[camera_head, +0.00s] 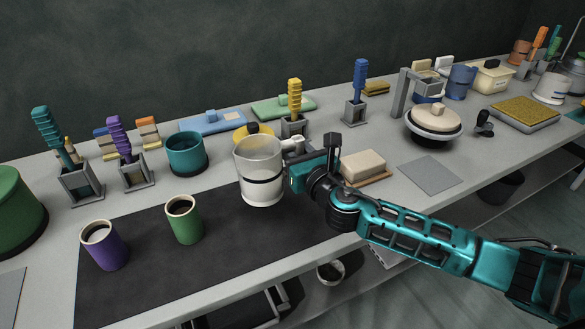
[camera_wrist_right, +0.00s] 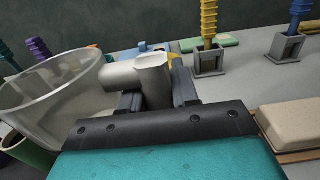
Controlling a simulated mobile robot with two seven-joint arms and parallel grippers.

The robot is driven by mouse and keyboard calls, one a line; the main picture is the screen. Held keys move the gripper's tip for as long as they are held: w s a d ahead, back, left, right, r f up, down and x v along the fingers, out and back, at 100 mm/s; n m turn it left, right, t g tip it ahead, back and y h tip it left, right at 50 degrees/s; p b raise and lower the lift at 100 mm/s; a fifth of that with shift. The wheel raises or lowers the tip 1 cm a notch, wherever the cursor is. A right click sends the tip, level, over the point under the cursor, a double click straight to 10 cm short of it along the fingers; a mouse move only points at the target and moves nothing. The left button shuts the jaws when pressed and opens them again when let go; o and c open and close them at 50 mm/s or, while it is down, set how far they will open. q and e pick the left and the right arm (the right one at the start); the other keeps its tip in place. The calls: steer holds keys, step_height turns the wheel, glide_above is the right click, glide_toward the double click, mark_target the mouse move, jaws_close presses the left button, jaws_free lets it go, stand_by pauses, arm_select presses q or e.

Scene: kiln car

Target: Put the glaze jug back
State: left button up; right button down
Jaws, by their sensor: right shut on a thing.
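The glaze jug (camera_head: 258,180) is a pale, partly see-through cylinder with a dark band and a light handle on its right side. My right gripper (camera_head: 300,152) is shut on that handle, coming in from the right. In the right wrist view the jug's wide open rim (camera_wrist_right: 60,75) is at the left, and the handle (camera_wrist_right: 152,72) sits between the fingers. The jug is upright or nearly so, at the back part of the dark mat (camera_head: 200,265). I cannot tell whether its base touches the mat. My left gripper is not in view.
A purple cup (camera_head: 106,250) and a green cup (camera_head: 184,222) stand on the mat left of the jug. A teal pot (camera_head: 187,158) and tool holders (camera_head: 80,186) stand behind. A tan block (camera_head: 364,165) lies close right of the gripper. A grey square (camera_head: 430,176) is bare.

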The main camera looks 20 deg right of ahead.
steer(key=shift+w+d+r, duration=0.15)
steer(key=shift+w+d, duration=0.1)
steer(key=shift+w, duration=0.15)
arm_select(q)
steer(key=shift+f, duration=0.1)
arm_select(e)
step_height(320, 180, down, 6)
steer(key=b, duration=0.4)
steer(key=shift+r, duration=0.15)
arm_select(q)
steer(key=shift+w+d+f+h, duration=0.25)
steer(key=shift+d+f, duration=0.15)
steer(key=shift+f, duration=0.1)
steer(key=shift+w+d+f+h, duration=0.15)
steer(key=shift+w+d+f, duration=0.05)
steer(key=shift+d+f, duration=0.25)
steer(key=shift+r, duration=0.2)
